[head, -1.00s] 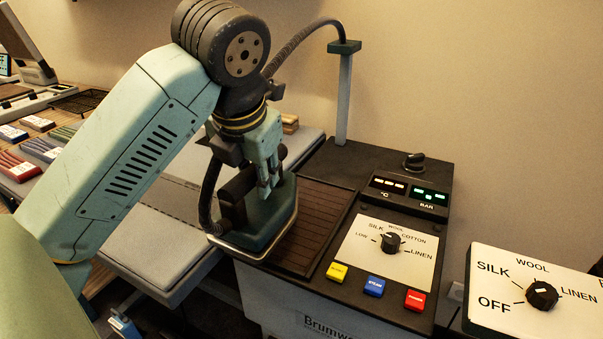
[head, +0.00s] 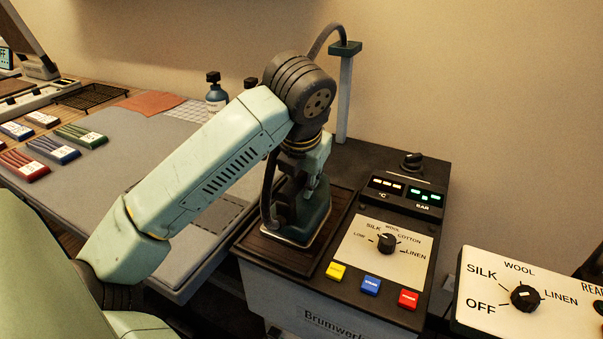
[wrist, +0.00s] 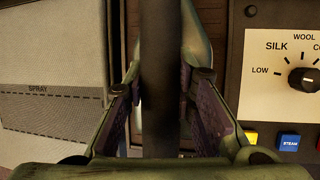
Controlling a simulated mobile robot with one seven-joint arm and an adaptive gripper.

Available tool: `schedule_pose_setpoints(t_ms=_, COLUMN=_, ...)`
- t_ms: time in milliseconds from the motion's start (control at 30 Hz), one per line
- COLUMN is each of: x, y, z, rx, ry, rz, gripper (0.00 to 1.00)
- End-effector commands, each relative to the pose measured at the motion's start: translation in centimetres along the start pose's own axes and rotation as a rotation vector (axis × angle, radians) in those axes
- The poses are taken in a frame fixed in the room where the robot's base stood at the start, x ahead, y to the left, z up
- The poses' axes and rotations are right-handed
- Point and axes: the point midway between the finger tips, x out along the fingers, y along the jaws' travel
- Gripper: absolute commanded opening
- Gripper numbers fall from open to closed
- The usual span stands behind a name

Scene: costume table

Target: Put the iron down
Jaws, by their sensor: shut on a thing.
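The iron (head: 309,226), dark green with a pale soleplate edge, is over the dark ribbed rest pad (head: 262,246) on the left of the steam station. It looks level and sits at or very close to the pad; I cannot tell whether it touches. My gripper (head: 309,184) is above the iron and shut on its handle. In the wrist view my gripper's fingers (wrist: 165,108) stand on both sides of a dark bar, and part of the iron (wrist: 196,40) shows beyond. The iron's far side and most of its handle are hidden by my gripper.
The station's dial panel (head: 371,258) and coloured buttons (head: 370,285) lie right of the iron. A hose post (head: 345,95) stands behind it. The grey padded board (head: 100,185) is at left, with a bottle (head: 216,97) at its back. Another dial box (head: 545,310) is at right.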

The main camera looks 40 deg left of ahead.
Motion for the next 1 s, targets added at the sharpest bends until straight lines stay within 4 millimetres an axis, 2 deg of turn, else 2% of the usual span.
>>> schedule_pose_setpoints(t_ms=333, x=0.16, y=0.03, z=-0.04, rx=-0.001, ry=-0.004, rz=0.003, gripper=0.0)
schedule_pose_setpoints(t_ms=367, x=0.27, y=-0.02, z=-0.13, rx=0.0, ry=0.0, rz=0.001, gripper=0.25)
schedule_pose_setpoints(t_ms=600, x=0.17, y=0.0, z=-0.09, rx=0.0, ry=0.0, rz=0.001, gripper=0.41)
schedule_pose_setpoints(t_ms=667, x=0.17, y=0.0, z=-0.09, rx=0.0, ry=0.0, rz=0.001, gripper=0.44)
schedule_pose_setpoints(t_ms=1000, x=-0.09, y=0.05, z=0.01, rx=0.0, ry=0.0, rz=0.001, gripper=0.44)
